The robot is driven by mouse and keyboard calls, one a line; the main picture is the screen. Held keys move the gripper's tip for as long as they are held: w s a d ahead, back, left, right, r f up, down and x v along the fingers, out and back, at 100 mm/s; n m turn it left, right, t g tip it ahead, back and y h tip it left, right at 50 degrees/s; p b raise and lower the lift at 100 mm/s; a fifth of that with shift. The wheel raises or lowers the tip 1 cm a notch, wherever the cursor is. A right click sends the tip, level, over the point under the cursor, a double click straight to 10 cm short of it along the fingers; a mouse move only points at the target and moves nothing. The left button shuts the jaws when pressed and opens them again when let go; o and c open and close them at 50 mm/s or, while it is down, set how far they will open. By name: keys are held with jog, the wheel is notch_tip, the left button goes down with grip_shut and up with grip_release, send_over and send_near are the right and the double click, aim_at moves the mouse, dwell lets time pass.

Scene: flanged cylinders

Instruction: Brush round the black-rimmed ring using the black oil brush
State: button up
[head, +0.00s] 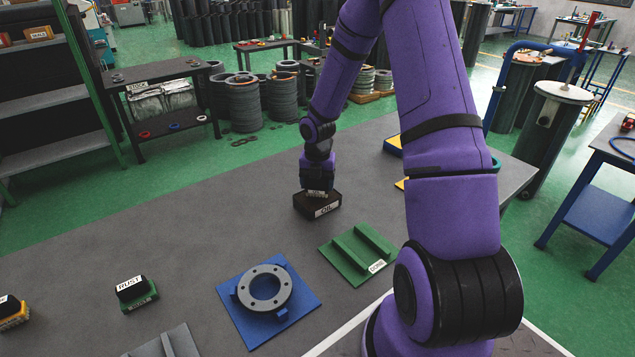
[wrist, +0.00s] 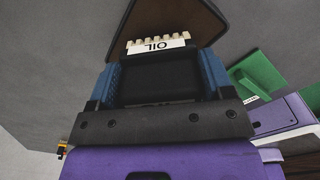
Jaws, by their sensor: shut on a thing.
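My gripper (head: 318,184) is shut on the black oil brush, whose pale bristles and OIL label (wrist: 158,45) show between the blue fingers in the wrist view. A grey flanged ring (head: 284,289) with several bolt holes and a dark centre lies on a blue plate (head: 241,322), nearer and left of my gripper. I cannot make out a clear black rim on it. My gripper is apart from the ring.
A green ribbed stand (head: 341,262) with a white label is right of the blue plate. A brush labelled RUST (head: 133,292) and another yellow-based brush (head: 14,317) stand at the left. A grey ribbed piece (head: 150,350) is at the front. The table's left middle is clear.

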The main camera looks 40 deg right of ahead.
jog(key=shift+f, duration=0.55)
dwell(1.7)
jog(key=shift+r, duration=3.55)
jog(key=shift+s, duration=0.1)
